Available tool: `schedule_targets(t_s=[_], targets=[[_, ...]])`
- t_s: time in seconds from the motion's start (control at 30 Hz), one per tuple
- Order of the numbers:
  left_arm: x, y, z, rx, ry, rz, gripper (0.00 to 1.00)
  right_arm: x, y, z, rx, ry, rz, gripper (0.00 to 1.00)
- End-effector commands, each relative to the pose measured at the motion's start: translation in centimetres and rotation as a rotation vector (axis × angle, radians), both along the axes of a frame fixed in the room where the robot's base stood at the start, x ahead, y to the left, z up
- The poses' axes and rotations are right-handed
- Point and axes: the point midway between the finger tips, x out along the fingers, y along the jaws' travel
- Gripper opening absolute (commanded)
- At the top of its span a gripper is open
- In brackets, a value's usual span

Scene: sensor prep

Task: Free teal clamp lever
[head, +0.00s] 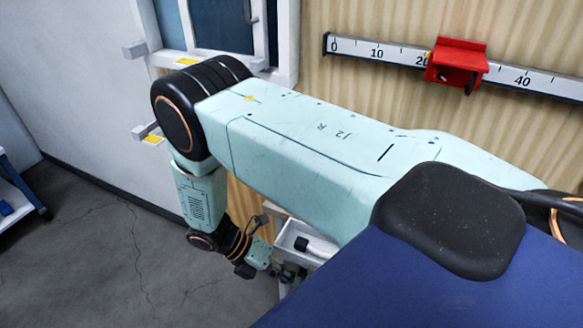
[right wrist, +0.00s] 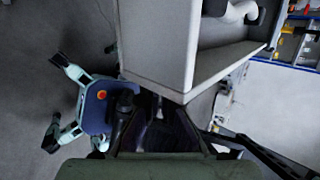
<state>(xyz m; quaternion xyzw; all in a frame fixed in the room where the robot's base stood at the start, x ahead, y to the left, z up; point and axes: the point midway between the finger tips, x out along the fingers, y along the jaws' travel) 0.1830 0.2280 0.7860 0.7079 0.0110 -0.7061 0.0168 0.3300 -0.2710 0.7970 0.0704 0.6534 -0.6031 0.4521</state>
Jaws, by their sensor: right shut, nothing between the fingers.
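I cannot make out a teal clamp lever in either view. In the right wrist view a large white tray or bin (right wrist: 158,50) fills the top middle, close in front of the dark gripper parts at the bottom. A white rounded object (right wrist: 232,12) lies in it. My left gripper is in neither view.
A red slider (head: 456,62) sits on a white numbered rail (head: 375,50) on the wood wall. A white-framed window or cabinet door (head: 215,25) is at the top left. Blue shelving with small items (right wrist: 297,42) is at the right in the wrist view. Grey floor lies open at left.

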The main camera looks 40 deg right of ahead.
Motion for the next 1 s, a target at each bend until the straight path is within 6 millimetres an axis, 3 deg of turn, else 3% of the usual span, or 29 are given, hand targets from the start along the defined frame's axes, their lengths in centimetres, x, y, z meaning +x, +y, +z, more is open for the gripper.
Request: schedule_targets(t_s=[1.0], targets=[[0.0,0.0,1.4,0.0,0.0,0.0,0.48,0.1,0.0,1.6,0.0,-0.002,0.0,0.0]])
